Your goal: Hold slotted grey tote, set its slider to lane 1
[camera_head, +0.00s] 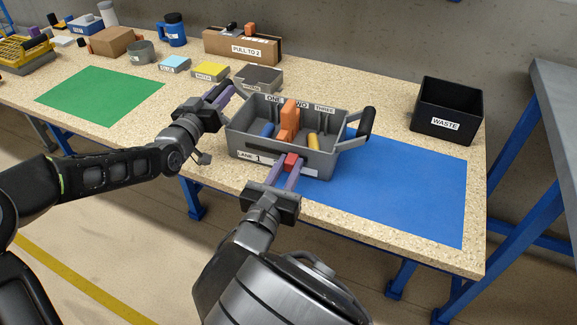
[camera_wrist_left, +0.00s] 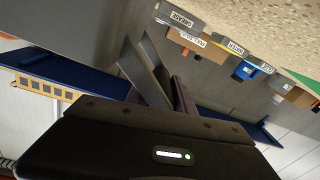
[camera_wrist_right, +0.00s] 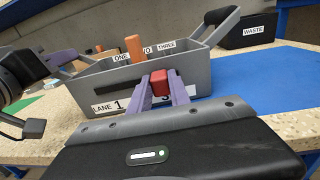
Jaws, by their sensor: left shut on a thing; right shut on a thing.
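The grey tote (camera_head: 243,139) is at the table's front edge, overlapping the blue mat's left end. Its far wall reads ONE, TWO, THREE; its front wall reads LANE 1 (camera_wrist_right: 108,107) at the left end. My left gripper (camera_head: 220,94) is shut at the tote's left handle (camera_wrist_left: 150,72), partly hidden. My right gripper (camera_wrist_right: 160,86) is shut on the red slider knob (camera_head: 291,162), right of the LANE 1 label. The dark slot (camera_wrist_right: 118,88) extends left of the knob. An orange upright piece (camera_head: 289,122) stands inside, roughly in line with the knob.
The blue mat (camera_head: 410,195) is clear to the right. A black WASTE bin (camera_head: 447,108) stands at the back right. Small labelled bins (camera_head: 212,73) and a PULL TO 2 box (camera_head: 240,47) stand behind. A green mat (camera_head: 98,95) lies left. A blue and a yellow cylinder (camera_head: 313,141) lie in the tote.

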